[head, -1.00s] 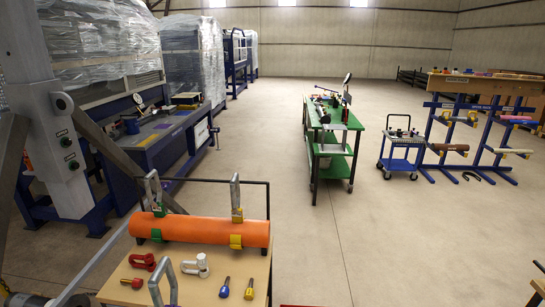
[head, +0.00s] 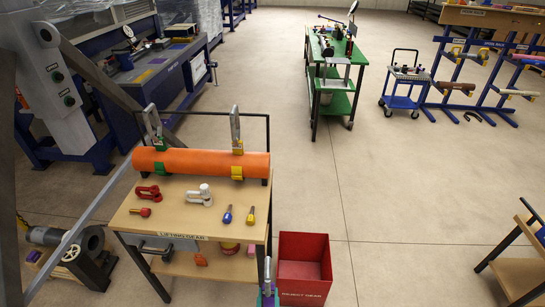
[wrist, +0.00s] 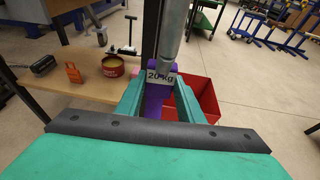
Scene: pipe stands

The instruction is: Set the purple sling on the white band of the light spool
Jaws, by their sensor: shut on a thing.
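The purple sling (wrist: 155,101) is between the teal fingers of my gripper (wrist: 158,104) in the wrist view. It carries a "20 kg" label and a grey metal upper part. In the head view the purple sling (head: 266,299) shows at the bottom edge, beside the bench's front right corner and left of the red bin. My gripper is shut on it. A light cream spool (head: 517,93) lies across a blue stand at the far right, well away from my gripper. No white band can be made out on it at this size.
An orange pipe (head: 203,163) with green and yellow slings lies on the lifting gear bench (head: 182,225), among shackles and eyebolts. A red bin (head: 304,270) stands beside it. A green bench (head: 340,103) and blue trolley (head: 405,102) stand farther back. The middle floor is open.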

